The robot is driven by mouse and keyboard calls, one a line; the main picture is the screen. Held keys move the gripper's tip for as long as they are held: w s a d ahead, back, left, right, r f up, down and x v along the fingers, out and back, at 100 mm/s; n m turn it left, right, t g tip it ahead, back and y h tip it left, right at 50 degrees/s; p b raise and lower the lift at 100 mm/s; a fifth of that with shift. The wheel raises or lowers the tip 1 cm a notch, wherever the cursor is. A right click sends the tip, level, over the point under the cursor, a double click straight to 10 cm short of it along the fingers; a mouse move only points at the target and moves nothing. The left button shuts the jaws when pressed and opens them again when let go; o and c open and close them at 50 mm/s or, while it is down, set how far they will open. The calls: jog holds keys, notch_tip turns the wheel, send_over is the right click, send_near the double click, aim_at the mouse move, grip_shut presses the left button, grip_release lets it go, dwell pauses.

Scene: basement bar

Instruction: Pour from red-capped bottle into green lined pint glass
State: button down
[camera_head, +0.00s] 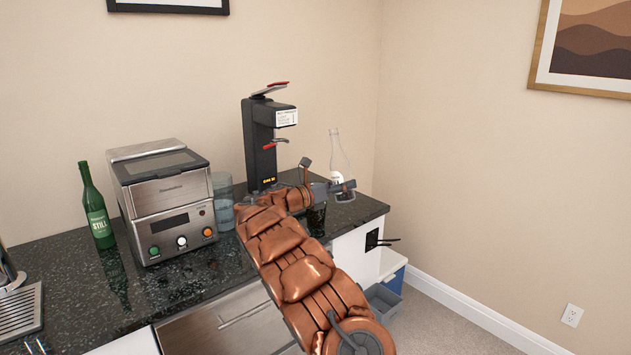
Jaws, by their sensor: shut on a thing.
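A clear glass bottle (340,154) with a pale label stands upright near the right end of the counter; I cannot make out a red cap on it. My gripper (342,187) is at its lower part and is shut on it. Some dark contents show low in the bottle. A dark glass (316,219) stands just below my wrist, partly hidden by my arm. A clear tumbler (222,203) stands left of my arm, beside the steel machine. No green lines can be made out on either glass.
A green bottle (97,208) stands left of the steel machine (165,200). A tall black dispenser (261,145) stands behind my arm. The dark counter (190,291) is bare at the front. Its right edge is close to the clear bottle.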

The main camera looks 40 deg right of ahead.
aim_at(331, 164)
jog(key=shift+w+r+m, duration=0.35)
jog(key=shift+w+m, duration=0.15)
jog(key=shift+m, duration=0.3)
jog(key=shift+w+f+m, duration=0.15)
jog(key=shift+m, duration=0.15)
jog(key=shift+w+m+y, duration=0.3)
jog(key=shift+m, duration=0.2)
notch_tip(331, 164, up, 6)
jog(key=p, duration=0.6)
